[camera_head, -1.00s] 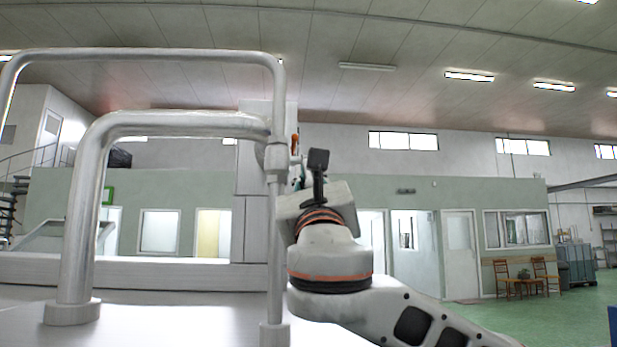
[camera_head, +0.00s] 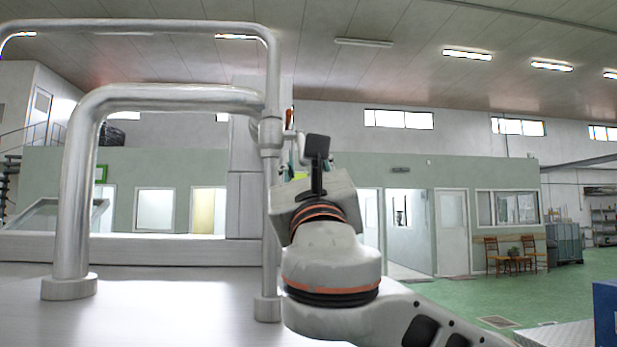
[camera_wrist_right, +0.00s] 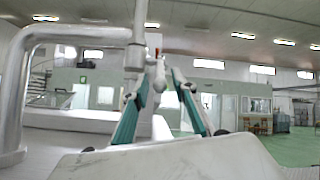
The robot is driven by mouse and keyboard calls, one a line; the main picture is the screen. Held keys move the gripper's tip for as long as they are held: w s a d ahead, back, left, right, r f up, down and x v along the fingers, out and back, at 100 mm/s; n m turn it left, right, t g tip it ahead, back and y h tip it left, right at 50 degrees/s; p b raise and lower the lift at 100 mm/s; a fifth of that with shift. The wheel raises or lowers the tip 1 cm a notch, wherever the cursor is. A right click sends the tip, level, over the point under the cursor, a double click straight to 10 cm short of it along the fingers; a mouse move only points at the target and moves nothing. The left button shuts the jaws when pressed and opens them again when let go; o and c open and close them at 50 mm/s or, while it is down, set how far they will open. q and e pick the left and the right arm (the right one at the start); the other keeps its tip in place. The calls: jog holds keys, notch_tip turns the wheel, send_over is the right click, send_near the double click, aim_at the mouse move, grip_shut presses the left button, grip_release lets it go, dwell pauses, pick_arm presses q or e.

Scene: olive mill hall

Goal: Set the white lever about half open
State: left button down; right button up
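A pale metal valve (camera_head: 270,133) sits on the thin upright pipe in the head view, with a short light stub on its right side and an orange-red part behind it. In the right wrist view a pale, blurred piece, apparently the white lever (camera_wrist_right: 160,76), lies between my fingers; its exact angle is hard to tell. My right gripper (camera_wrist_right: 162,76) is open, its two teal fingers apart on either side of this piece; contact is not clear. In the head view my right wrist hides most of the gripper. My left gripper is not in view.
A thick bent pipe (camera_head: 75,200) stands left of the valve, and a thinner pipe (camera_head: 271,230) runs down to the white surface (camera_head: 170,310). A blue box (camera_head: 607,312) is at the right edge. Chairs (camera_head: 498,254) and offices are far behind.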

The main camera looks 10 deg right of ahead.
jog(key=v, duration=0.7)
jog(key=shift+s, duration=0.2)
jog(key=shift+f, duration=0.15)
